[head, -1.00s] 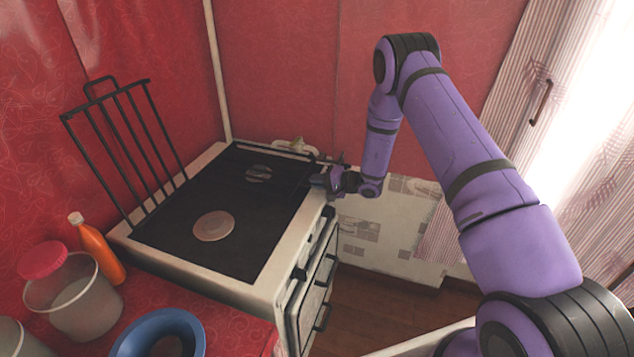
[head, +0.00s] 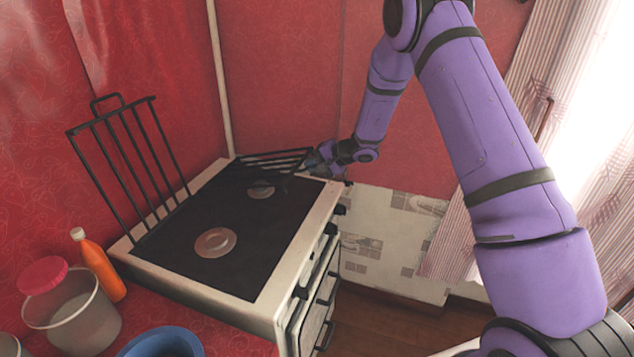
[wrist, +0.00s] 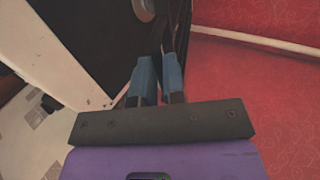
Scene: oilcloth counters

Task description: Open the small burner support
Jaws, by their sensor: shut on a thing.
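The small burner support (head: 272,159) is a dark barred grate at the far right corner of the stove (head: 287,256). It is tilted up, with its right end raised above the black cooktop. My gripper (head: 317,163) is shut on that raised right end. In the wrist view my blue-grey fingers (wrist: 159,75) are close together on a dark bar; the exact contact is hard to see. The small burner (head: 261,192) shows beneath the grate. The larger burner support (head: 130,160) stands upright at the left edge, and the larger burner (head: 215,242) is uncovered.
An orange bottle (head: 100,268), a clear container with a pink lid (head: 72,311) and a blue bowl (head: 162,345) stand on the red counter in front. Red walls close off the left and back. A curtain (head: 480,170) hangs at right.

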